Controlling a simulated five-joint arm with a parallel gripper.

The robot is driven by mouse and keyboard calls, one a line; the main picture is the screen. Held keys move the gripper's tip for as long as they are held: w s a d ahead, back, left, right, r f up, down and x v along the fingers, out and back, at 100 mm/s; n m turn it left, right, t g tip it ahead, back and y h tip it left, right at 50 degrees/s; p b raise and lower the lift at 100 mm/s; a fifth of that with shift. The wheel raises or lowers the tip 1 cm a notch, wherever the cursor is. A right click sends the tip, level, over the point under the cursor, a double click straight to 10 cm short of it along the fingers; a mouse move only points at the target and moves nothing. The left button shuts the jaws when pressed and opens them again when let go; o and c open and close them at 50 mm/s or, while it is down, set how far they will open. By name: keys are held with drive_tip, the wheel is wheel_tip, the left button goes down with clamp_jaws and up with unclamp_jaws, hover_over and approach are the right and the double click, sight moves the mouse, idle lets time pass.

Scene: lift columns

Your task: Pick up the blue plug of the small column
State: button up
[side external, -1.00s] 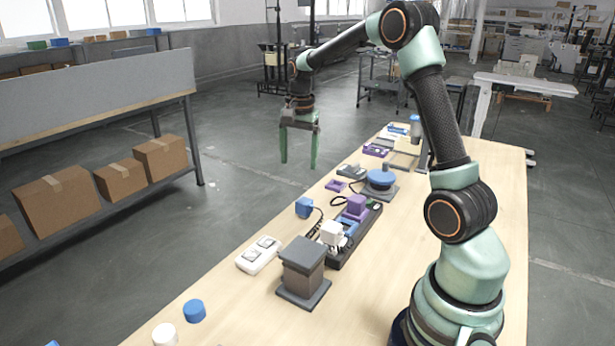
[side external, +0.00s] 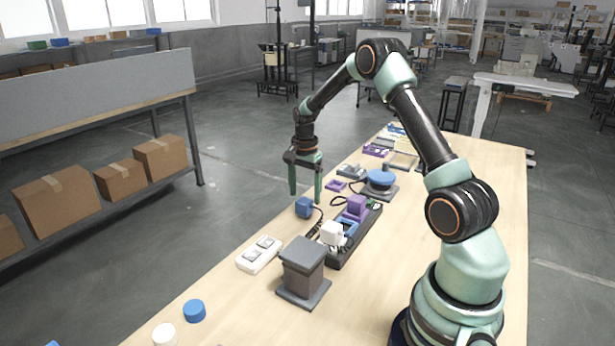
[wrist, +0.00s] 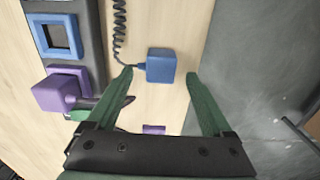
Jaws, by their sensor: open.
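The blue plug (side external: 304,207) is a small blue block with a dark coiled cord, lying on the wooden table near its left edge. In the wrist view the blue plug (wrist: 160,66) sits just beyond the fingertips, about midway between them. My gripper (side external: 306,197) is open and empty, pointing down just above the plug; it also shows in the wrist view (wrist: 160,75). A dark column (side external: 345,243) lies beside the plug, with a white plug (side external: 332,233), a blue-framed socket (side external: 347,227) and a purple plug (side external: 356,206) on it.
A grey block on a base (side external: 303,270) and a white double socket (side external: 258,254) stand nearer the camera. A blue round knob on a base (side external: 380,179) is farther back. A purple frame (side external: 335,186) lies near the left table edge. Blue and white caps lie in front.

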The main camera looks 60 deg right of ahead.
sight(304, 200)
drive_tip(key=shift+a+f, duration=0.15)
drive_tip(key=shift+f, duration=1.75)
drive_tip(key=c, duration=1.3)
drive_tip(key=shift+c, duration=0.2)
drive_tip(key=shift+r, duration=0.1)
wheel_tip(304, 200, up, 20)
